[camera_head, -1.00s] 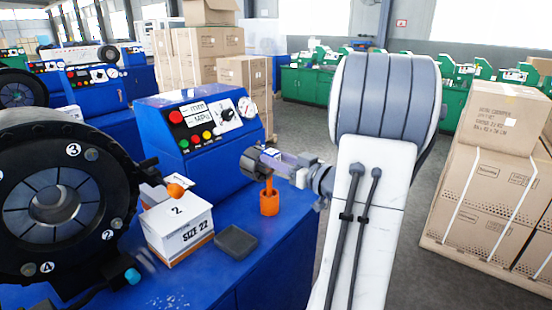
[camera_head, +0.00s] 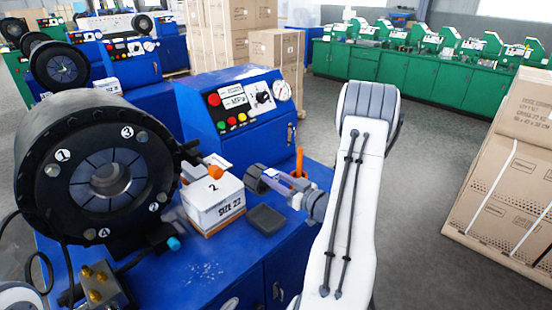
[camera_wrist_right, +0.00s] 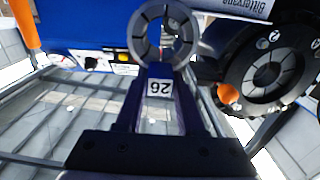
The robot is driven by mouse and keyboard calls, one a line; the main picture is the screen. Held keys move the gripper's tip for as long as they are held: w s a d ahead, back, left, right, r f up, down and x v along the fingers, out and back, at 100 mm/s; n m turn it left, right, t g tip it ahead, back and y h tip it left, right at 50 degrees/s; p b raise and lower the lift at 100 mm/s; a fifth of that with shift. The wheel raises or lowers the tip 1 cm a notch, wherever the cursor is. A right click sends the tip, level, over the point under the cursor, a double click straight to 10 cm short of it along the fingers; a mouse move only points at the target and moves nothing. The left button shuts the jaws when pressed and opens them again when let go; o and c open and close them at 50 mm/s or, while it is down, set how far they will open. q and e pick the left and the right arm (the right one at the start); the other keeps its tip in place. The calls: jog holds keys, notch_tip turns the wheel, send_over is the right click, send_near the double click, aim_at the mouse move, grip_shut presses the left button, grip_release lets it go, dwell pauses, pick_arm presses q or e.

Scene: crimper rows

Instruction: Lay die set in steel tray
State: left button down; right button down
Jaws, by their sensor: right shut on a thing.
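The die set is a grey segmented ring (camera_head: 254,179) in the jaws of my right gripper (camera_head: 272,182). In the right wrist view the ring (camera_wrist_right: 186,42) sits at the tips of the right gripper (camera_wrist_right: 163,73), with its open centre facing the camera and a tag reading 26 upside down below it. The steel tray is a small dark grey tray (camera_head: 266,220) on the blue bench. It looks empty. The ring is held above and behind the tray, apart from it. My left gripper is not in view.
A white SIZE 22 box (camera_head: 215,205) stands just left of the tray. Left of it is the big black crimper head (camera_head: 80,190). The blue control panel (camera_head: 240,105) stands behind. An orange holder (camera_head: 299,162) is partly hidden behind my right gripper.

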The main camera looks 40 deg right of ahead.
aim_at(265, 191)
jog(key=shift+s+a+f, duration=0.1)
jog(key=shift+a+f, duration=0.05)
jog(key=shift+f, duration=0.35)
jog(key=shift+f, duration=0.15)
jog(key=shift+f+b, duration=2.5)
jog(key=shift+f, duration=0.25)
jog(key=shift+s, duration=0.1)
jog(key=shift+f+b, duration=2.05)
dwell(0.5)
